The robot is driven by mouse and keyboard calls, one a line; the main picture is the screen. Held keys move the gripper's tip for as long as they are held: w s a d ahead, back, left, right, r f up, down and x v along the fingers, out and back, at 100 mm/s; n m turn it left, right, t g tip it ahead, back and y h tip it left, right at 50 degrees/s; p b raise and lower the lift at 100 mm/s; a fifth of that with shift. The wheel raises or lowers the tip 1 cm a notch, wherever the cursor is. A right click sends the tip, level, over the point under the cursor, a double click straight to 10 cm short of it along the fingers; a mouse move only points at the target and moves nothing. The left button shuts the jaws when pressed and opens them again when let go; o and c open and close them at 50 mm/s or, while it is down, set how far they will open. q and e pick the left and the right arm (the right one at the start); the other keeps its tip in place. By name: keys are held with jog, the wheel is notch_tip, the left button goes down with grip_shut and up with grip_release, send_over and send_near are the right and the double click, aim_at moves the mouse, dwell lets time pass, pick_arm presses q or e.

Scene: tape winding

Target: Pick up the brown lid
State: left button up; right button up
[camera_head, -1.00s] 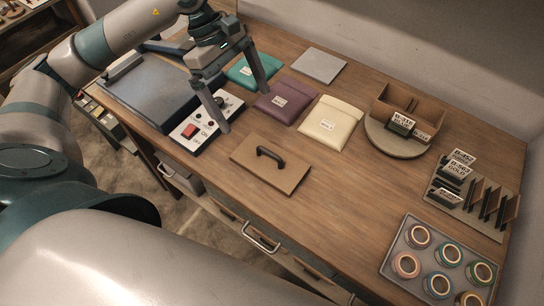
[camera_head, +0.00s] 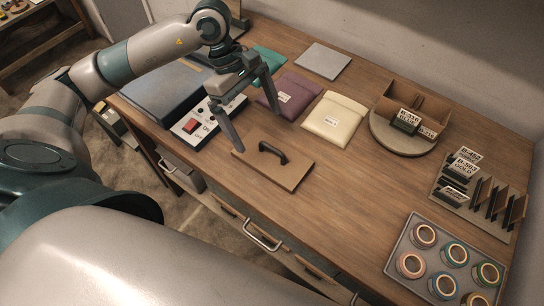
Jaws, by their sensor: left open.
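The brown lid (camera_head: 283,175) is a flat rectangular board with a black arched handle (camera_head: 272,151) on top. It lies flat on the wooden table near the front edge. My left gripper (camera_head: 258,133) is open and empty, its two fingers spread and pointing down. It appears above and just behind the lid's far-left side, with the handle slightly to the right of and below the fingertips in the picture. Whether a fingertip touches the lid I cannot tell. My right gripper is not in view.
A control box with a red switch (camera_head: 190,125) and a dark flat case (camera_head: 165,90) are left of the lid. Purple (camera_head: 290,92) and cream (camera_head: 335,118) pouches lie behind it. A round stand (camera_head: 400,140) and a tape tray (camera_head: 395,262) are right. The table right of the lid is clear.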

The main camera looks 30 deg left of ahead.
aim_at(262, 135)
pick_arm(q)
jog(key=x, duration=0.3)
jog(key=shift+d+f+b, duration=0.2)
jog(key=shift+f+b, duration=0.1)
jog(key=shift+f, duration=0.3)
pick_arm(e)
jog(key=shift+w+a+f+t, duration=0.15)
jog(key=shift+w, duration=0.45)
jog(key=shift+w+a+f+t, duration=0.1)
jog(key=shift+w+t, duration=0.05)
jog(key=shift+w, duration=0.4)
pick_arm(q)
jog(key=shift+f, duration=0.1)
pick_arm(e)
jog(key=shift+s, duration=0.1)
